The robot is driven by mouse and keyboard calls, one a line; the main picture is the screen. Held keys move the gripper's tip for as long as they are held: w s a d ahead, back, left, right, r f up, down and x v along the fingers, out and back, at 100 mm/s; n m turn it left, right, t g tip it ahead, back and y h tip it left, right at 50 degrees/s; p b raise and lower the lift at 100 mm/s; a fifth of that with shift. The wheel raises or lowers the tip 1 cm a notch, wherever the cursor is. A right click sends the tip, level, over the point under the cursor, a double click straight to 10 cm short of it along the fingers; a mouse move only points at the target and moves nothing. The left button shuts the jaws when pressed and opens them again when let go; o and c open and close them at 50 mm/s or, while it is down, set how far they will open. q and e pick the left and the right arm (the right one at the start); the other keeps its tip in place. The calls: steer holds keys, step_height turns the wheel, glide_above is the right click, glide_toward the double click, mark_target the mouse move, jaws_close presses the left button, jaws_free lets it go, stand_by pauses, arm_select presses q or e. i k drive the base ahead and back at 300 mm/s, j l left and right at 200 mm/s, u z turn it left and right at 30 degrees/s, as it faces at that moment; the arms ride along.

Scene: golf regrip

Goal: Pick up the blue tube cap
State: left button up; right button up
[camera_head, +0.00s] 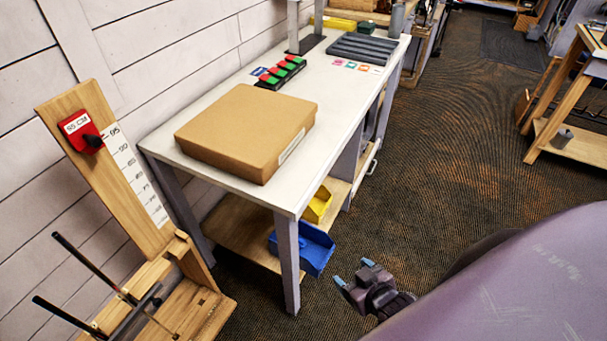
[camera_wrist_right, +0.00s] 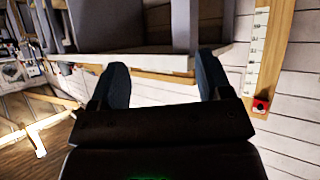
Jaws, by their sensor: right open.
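I cannot make out a blue tube cap for certain in either view. A blue bin (camera_head: 302,247) sits at the front of the workbench's lower shelf, and its inside is mostly hidden. My right gripper (camera_head: 352,272) is open and empty, low over the floor, to the right of the blue bin and apart from it. In the right wrist view, its two fingers (camera_wrist_right: 164,82) stand wide apart with nothing between them. My left gripper is not in view.
A white workbench (camera_head: 165,142) carries a cardboard box (camera_head: 245,130) and a black rack (camera_head: 270,82) with red and green pieces. A yellow bin (camera_head: 318,205) stands behind the blue bin. A wooden measuring stand (camera_head: 130,205) is at left.

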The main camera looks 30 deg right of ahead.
mark_target(302, 244)
steer(key=z, duration=0.85)
steer(key=i+l+u, duration=0.15)
steer(key=i+u, duration=0.3)
steer(key=i+l+u, duration=0.3)
steer(key=u, duration=0.2)
steer(key=i, duration=0.05)
